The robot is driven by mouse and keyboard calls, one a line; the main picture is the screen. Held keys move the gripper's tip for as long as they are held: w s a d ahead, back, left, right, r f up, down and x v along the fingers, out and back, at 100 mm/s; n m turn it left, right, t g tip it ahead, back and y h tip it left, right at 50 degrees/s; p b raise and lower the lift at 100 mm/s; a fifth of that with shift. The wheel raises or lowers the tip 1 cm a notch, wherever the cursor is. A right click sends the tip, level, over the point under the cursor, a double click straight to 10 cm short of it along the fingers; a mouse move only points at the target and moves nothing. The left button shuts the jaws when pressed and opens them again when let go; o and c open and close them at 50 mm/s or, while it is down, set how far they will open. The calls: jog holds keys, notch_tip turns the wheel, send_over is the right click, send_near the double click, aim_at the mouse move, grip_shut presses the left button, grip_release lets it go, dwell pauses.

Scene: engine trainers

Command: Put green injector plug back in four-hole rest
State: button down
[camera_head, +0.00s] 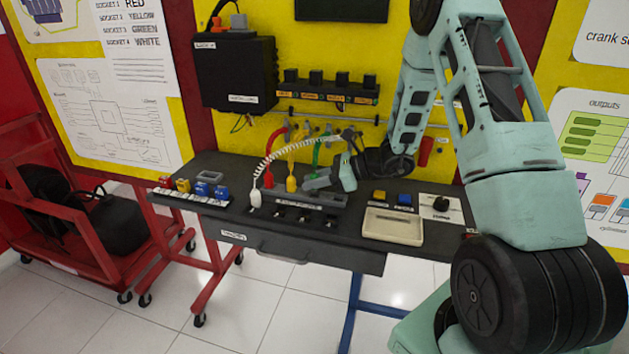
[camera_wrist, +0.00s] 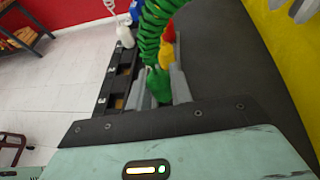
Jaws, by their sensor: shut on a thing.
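The green injector plug (camera_wrist: 158,86) hangs on a coiled green cable, and my gripper (camera_wrist: 165,90) is shut on it in the wrist view. In the head view my gripper (camera_head: 318,183) is just above the desk, beside the right part of the dark four-hole rest (camera_head: 298,200); its fingers hide most of the plug there. The rest also shows in the wrist view (camera_wrist: 105,103), left of the held plug. The plug's lower tip is hidden.
Yellow (camera_head: 291,184) and red (camera_head: 268,180) plugs stand close by, left of my gripper. Their coiled cables hang around it. A cream tray (camera_head: 392,226) and small coloured blocks lie to the right. The yellow panel is close behind.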

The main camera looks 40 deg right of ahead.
jog(key=shift+f+b, duration=0.8)
jog(key=shift+f, duration=0.1)
dwell(0.4)
jog(key=c, duration=1.5)
grip_release()
jog(key=shift+r, duration=0.15)
jog(key=shift+r+p+v, duration=0.15)
jog(key=shift+p+v, duration=0.45)
jog(key=shift+v, duration=0.6)
jog(key=shift+r+p+v, duration=0.2)
jog(key=shift+p+v, duration=0.35)
jog(key=shift+v, duration=0.65)
jog(key=shift+a, duration=0.15)
notch_tip(320, 180, up, 5)
jog(key=p, duration=0.4)
jog(key=shift+r, duration=0.25)
